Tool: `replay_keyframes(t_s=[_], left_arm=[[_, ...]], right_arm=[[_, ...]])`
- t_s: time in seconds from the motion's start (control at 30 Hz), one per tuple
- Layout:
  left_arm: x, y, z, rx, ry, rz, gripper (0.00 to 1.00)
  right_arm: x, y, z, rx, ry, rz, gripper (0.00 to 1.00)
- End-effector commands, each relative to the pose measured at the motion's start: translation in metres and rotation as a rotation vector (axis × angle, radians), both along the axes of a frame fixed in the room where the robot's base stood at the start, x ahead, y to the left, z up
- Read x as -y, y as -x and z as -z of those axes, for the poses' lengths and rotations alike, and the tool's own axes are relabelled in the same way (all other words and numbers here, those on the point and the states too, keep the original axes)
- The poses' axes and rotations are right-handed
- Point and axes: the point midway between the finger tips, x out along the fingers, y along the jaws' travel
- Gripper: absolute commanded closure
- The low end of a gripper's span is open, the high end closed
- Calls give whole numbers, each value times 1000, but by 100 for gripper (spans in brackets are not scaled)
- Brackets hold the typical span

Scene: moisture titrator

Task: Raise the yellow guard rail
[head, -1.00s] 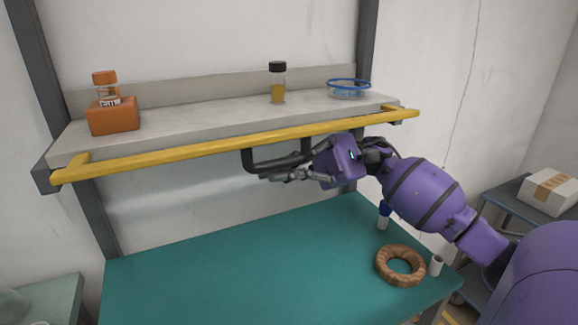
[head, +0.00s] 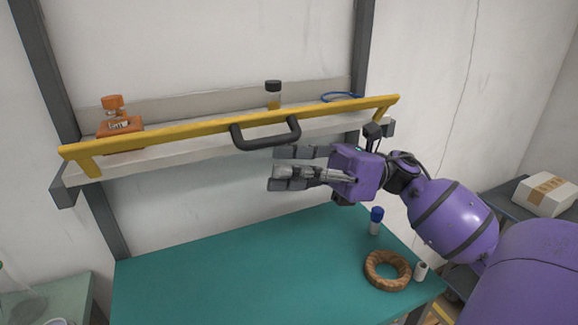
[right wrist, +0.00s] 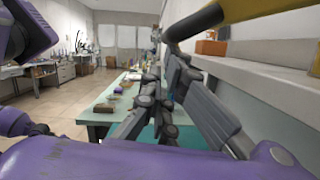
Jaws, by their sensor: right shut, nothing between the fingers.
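The yellow guard rail (head: 210,127) stands up along the front edge of the wall shelf (head: 180,160), above the shelf top, its end arms reaching down to the shelf's front corners. A dark U-shaped handle (head: 266,140) sits at its middle. My right gripper (head: 279,168) is just below the handle, shut and empty, apart from it as far as I can tell. In the right wrist view the rail (right wrist: 245,14) and handle (right wrist: 193,24) show at the top, above the fingers. My left gripper is not in view.
An orange bottle (head: 113,104), an orange block (head: 122,132), a black-capped vial (head: 273,93) and a blue-rimmed dish (head: 342,97) are on the shelf.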

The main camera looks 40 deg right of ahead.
Motion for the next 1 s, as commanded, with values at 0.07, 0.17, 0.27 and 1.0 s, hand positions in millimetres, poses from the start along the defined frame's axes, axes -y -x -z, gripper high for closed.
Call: replay_keyframes(t_s=[0.07,0.17,0.27,1.0], left_arm=[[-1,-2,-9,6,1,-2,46],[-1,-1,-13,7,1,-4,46],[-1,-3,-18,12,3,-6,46],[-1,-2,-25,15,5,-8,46]], right_arm=[[0,2,-12,-62,-17,0,100],[0,3,-18,-150,-37,-1,100],[0,2,-23,-230,-56,1,100],[1,-2,-40,-237,-59,0,100]])
